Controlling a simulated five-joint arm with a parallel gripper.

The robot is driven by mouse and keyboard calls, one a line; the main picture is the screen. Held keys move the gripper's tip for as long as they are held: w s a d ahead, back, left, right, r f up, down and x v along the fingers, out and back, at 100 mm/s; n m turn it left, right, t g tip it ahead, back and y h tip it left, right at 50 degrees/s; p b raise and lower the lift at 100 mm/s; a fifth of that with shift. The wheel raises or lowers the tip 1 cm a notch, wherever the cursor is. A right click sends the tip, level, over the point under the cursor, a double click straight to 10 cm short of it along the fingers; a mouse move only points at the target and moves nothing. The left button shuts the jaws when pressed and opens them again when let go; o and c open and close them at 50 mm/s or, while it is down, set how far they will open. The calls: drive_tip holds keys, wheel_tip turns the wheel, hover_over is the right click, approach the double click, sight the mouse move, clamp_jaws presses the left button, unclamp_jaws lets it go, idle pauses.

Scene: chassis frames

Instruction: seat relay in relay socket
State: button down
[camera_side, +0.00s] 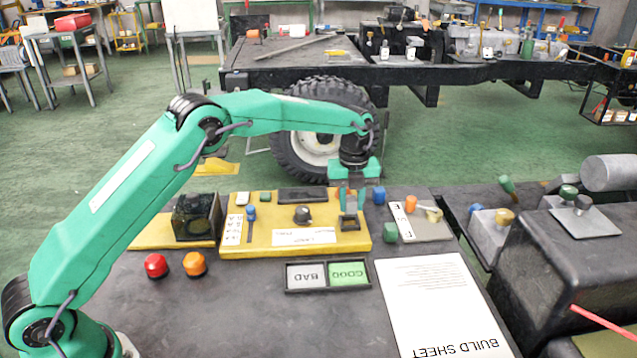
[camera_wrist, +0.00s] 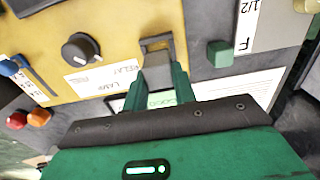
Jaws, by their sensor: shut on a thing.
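My gripper (camera_side: 352,207) points down over the right part of the yellow panel (camera_side: 268,240). It is shut on a small grey block, the relay (camera_wrist: 157,74), which shows between the green fingertips (camera_wrist: 158,90) in the wrist view. The relay socket is a dark rectangular frame (camera_side: 349,225) on the panel, just under the fingers; it also shows in the wrist view (camera_wrist: 146,46). The relay's far end overlaps the socket opening in the wrist view. I cannot tell whether it is inside or just above it; the fingers hide part of it.
A black knob (camera_side: 302,215) and a blue-topped lever (camera_side: 251,214) stand left of the socket. A blue cube (camera_side: 379,196) and green cube (camera_side: 390,233) are close on the right. The BAD/GOOD tray (camera_side: 328,290) and build sheet (camera_side: 440,310) lie in front.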

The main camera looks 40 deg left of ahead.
sight(351, 215)
drive_tip(key=shift+f, duration=1.8)
drive_tip(key=shift+f, duration=0.3)
